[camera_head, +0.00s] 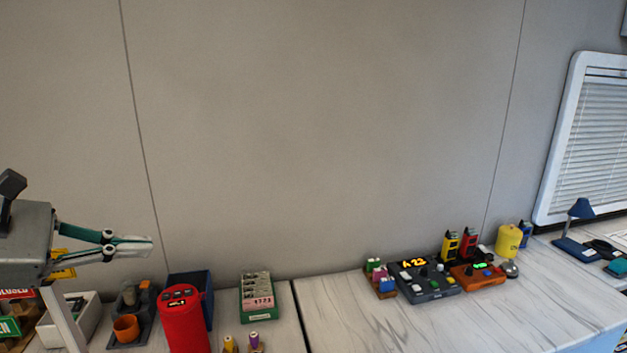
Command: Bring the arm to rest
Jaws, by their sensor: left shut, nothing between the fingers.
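My left gripper (146,245) comes in from the left edge, raised above the left end of the worktop. Its fingers point to the right and their tips are together, with nothing between them. It is apart from the items below it. My right gripper does not show in the head view.
Below the gripper stand a red cylinder (183,318), a dark blue bin (205,285), an orange cup (126,328) and a green box (257,303). Control boxes (427,281) and a yellow cylinder (508,241) stand at right. The middle worktop (345,318) is clear.

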